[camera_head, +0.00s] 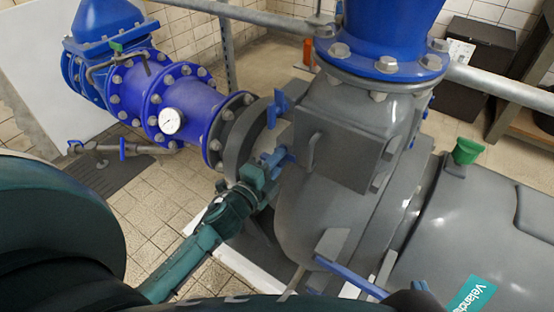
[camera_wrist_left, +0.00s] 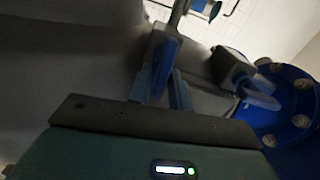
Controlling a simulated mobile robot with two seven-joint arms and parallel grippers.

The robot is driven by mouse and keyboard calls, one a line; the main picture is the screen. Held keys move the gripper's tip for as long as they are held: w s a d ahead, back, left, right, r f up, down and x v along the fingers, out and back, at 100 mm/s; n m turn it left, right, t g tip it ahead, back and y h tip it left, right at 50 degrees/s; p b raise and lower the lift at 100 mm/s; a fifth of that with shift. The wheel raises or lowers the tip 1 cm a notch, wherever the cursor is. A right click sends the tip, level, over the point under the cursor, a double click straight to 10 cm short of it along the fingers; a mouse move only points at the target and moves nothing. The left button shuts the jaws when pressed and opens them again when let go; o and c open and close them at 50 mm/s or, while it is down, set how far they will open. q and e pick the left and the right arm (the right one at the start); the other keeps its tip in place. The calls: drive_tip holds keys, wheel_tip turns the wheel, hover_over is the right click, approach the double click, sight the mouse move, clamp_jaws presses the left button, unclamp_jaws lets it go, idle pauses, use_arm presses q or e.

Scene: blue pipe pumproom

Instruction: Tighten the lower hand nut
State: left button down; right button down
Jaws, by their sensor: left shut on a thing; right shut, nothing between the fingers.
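My left gripper (camera_head: 262,172) reaches in from the lower left in the head view. Its fingers are shut on the lower blue hand nut (camera_head: 284,157) at the side of the grey pump casing. In the dim left wrist view, the left fingers (camera_wrist_left: 165,88) meet at a blue piece on the casing; the grip itself is partly hidden. The upper blue hand nut (camera_head: 278,104) is apart from the gripper, above the lower one. I cannot make out my right gripper in these views.
The grey pump casing (camera_head: 345,140) stands close to my left arm, with a blue flange (camera_head: 385,62) above it. A blue pipe with a gauge (camera_head: 171,121) is at the left. A blue bar (camera_head: 352,278) lies low in front. Tiled floor (camera_head: 150,215) shows at left.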

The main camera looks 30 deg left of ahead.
use_arm(q)
drive_tip(key=shift+f+m, duration=0.1)
drive_tip(key=shift+m, duration=0.5)
drive_tip(key=c, duration=1.5)
unclamp_jaws()
drive_tip(key=s, duration=0.4)
drive_tip(key=s+a, duration=0.1)
drive_tip(key=s, duration=0.8)
drive_tip(key=shift+a, duration=0.4)
drive_tip(key=shift+p, duration=0.3)
